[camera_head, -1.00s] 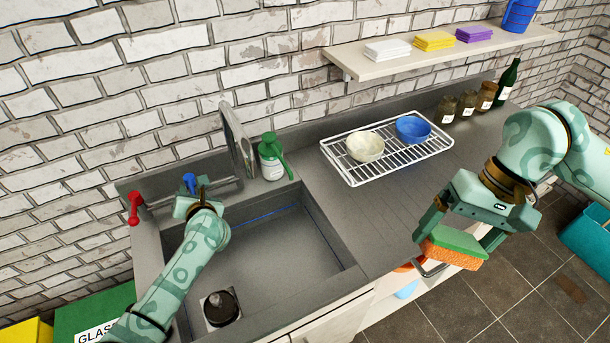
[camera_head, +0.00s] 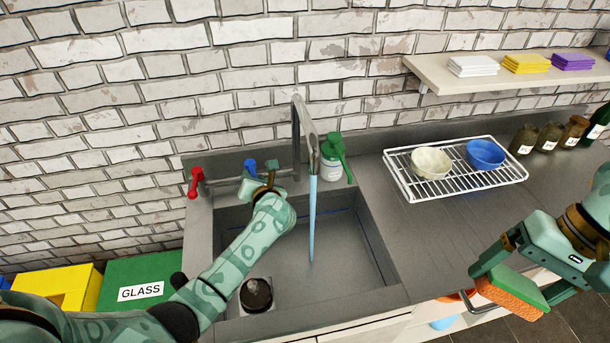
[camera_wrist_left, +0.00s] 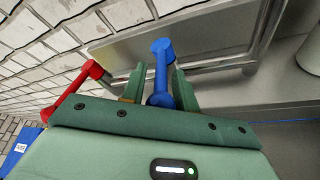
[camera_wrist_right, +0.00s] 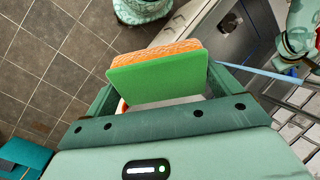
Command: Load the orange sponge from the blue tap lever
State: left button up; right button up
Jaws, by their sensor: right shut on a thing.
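The orange sponge (camera_head: 511,291) has a green face and is clamped in my right gripper (camera_head: 515,285), out past the counter's front edge at the right. In the right wrist view the sponge (camera_wrist_right: 158,76) spans between the fingers, green side toward the camera. The blue tap lever (camera_head: 250,167) is at the back of the sink, left of the spout. My left gripper (camera_head: 262,185) is at this lever. In the left wrist view its fingers stand apart on either side of the blue lever (camera_wrist_left: 160,75). Water (camera_head: 313,220) runs from the tap spout (camera_head: 304,130) into the sink (camera_head: 345,245).
The red lever (camera_head: 196,181) is left of the blue one. A green bottle (camera_head: 332,160) stands behind the sink. A wire rack (camera_head: 405,185) holds a cream bowl (camera_head: 431,162) and a blue bowl (camera_head: 485,154). A dark round object (camera_head: 256,295) is in the sink's front left.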

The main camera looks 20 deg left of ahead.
pick_arm(q)
jog(key=p+v, duration=0.1)
jog(key=v, duration=1.1)
jog(key=shift+p, duration=0.4)
pick_arm(e)
jog(key=shift+r, duration=0.95)
